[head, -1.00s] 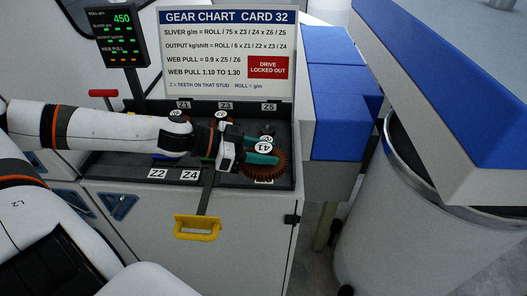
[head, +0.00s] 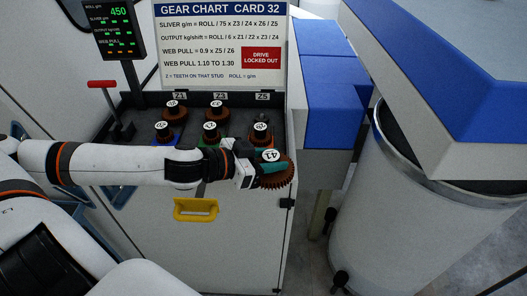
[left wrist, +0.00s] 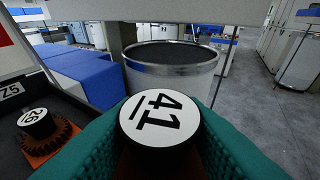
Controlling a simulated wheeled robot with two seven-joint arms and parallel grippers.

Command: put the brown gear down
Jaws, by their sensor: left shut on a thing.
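The brown gear (head: 282,178) has a toothed rim and a black hub with a white 41 label. My left gripper (head: 271,166), with green fingers, is shut on it. In the head view the gear appears in front of the tray's front right corner; its height above the tray is hard to judge. In the left wrist view the 41 hub (left wrist: 160,118) sits between the green fingers, and its teeth are hidden. My right gripper is not in view.
Several brown gears with black hubs stand in the dark tray, one (head: 211,133) in the middle. A yellow handle (head: 195,209) is on the cabinet front. A red-handled lever (head: 103,85) stands left. A large grey can (head: 400,220) stands at right.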

